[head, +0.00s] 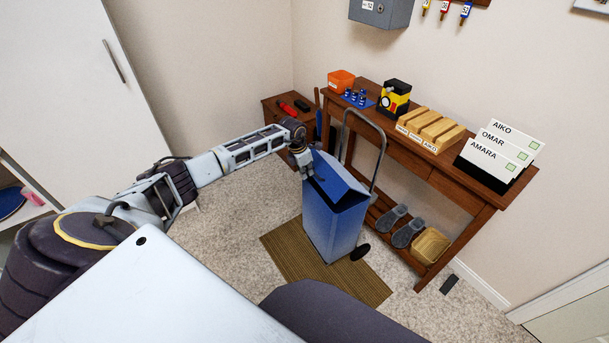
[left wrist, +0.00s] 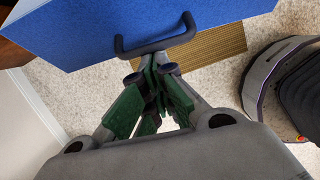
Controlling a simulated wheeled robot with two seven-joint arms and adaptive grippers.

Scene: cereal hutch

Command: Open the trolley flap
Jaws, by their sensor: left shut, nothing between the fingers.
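The blue trolley (head: 333,230) stands upright on a brown striped mat. Its flap (head: 335,178) is the sloping darker blue top. My left gripper (head: 306,171) is at the flap's left side. In the left wrist view the blue panel (left wrist: 150,22) carries a dark bar handle (left wrist: 155,46). My left gripper also shows there (left wrist: 153,88), its green-padded fingers shut and empty, close to the handle. I cannot tell whether they touch it. My right gripper is out of view.
A wooden console table (head: 440,163) stands behind the trolley, with letter racks and boxes on top and slippers and a basket (head: 431,246) on its lower shelf. The trolley's grey push handle (head: 381,150) rises on its table side. Carpet is free left of the mat (head: 290,252).

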